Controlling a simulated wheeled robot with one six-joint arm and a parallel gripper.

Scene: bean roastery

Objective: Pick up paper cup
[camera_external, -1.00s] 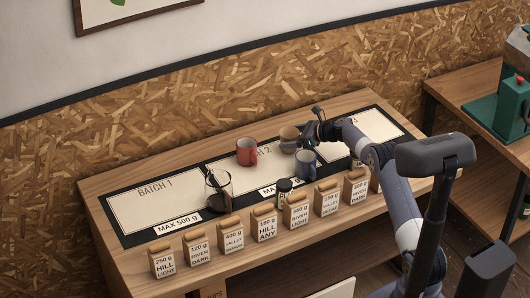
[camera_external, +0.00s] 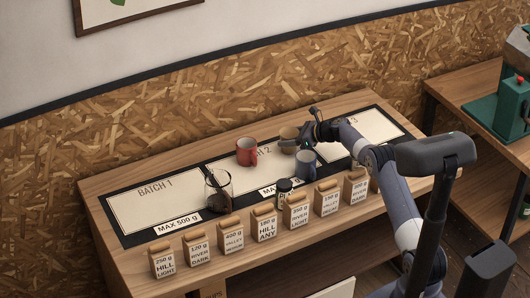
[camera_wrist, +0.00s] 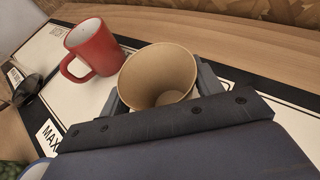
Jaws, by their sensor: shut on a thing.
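The paper cup (camera_external: 289,133) is tan and stands upright on the middle mat of the table, behind the blue mug. In the wrist view the paper cup (camera_wrist: 158,77) is between my fingers, and I look down into its empty inside. My gripper (camera_external: 298,146) is shut on the cup, one finger on each side. It also shows in the wrist view (camera_wrist: 157,95). The lower part of the cup is hidden by my gripper. I cannot tell whether the cup is clear of the mat.
A red mug (camera_external: 246,152) stands just left of the cup. A blue mug (camera_external: 306,163) is close in front. A glass jar (camera_external: 217,191) and a small dark jar (camera_external: 285,191) stand nearer. Several labelled bags (camera_external: 264,224) line the front edge.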

